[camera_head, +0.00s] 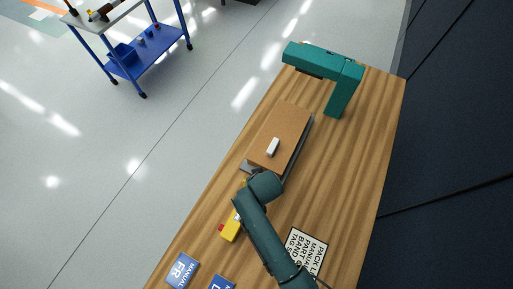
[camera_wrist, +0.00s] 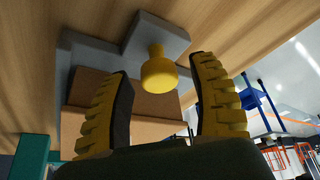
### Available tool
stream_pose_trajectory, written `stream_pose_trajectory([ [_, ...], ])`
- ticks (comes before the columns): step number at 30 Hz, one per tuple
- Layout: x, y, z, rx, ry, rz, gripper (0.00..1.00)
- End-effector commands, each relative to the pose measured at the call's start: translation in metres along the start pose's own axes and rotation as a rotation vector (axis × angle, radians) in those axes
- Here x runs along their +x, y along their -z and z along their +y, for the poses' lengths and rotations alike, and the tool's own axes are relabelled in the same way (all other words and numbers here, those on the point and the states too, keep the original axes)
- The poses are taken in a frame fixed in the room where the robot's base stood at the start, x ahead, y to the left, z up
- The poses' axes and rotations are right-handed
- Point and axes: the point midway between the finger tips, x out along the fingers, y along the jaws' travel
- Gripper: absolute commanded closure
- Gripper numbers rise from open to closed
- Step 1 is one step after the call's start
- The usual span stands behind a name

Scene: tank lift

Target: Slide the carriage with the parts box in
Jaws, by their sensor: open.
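The brown parts box (camera_head: 283,134) sits on a grey carriage (camera_head: 304,147) on the bench, with a small white piece on its top. A teal arch-shaped frame (camera_head: 325,66) stands beyond it at the far end. In the wrist view, a yellow knob (camera_wrist: 158,74) sticks out from a grey block (camera_wrist: 155,40), with the box (camera_wrist: 90,95) behind. My gripper (camera_wrist: 163,70) is open, its yellow ribbed fingers on either side of the knob with gaps showing. In the head view, my arm mostly hides the gripper and knob at the box's near end.
A yellow box with a red button (camera_head: 230,231) stands on the bench (camera_head: 350,150) near my arm. Blue manuals (camera_head: 182,269) and a printed sheet (camera_head: 305,252) lie at the near end. A blue cart (camera_head: 135,50) stands on the floor; a dark wall is at right.

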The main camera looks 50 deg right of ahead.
Motion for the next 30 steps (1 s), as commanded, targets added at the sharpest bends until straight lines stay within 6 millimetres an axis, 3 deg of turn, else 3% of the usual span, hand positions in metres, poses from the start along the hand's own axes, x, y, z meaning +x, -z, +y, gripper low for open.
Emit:
stream_pose_trajectory([
  [4, 0.0, 0.0, 0.0, 0.0, 0.0, 0.0, 0.41],
  [13, -0.001, 0.0, 0.0, 0.0, 0.0, -0.001, 0.98],
  [30, 0.005, 0.009, 0.011, 0.003, 0.0, -0.002, 1.0],
])
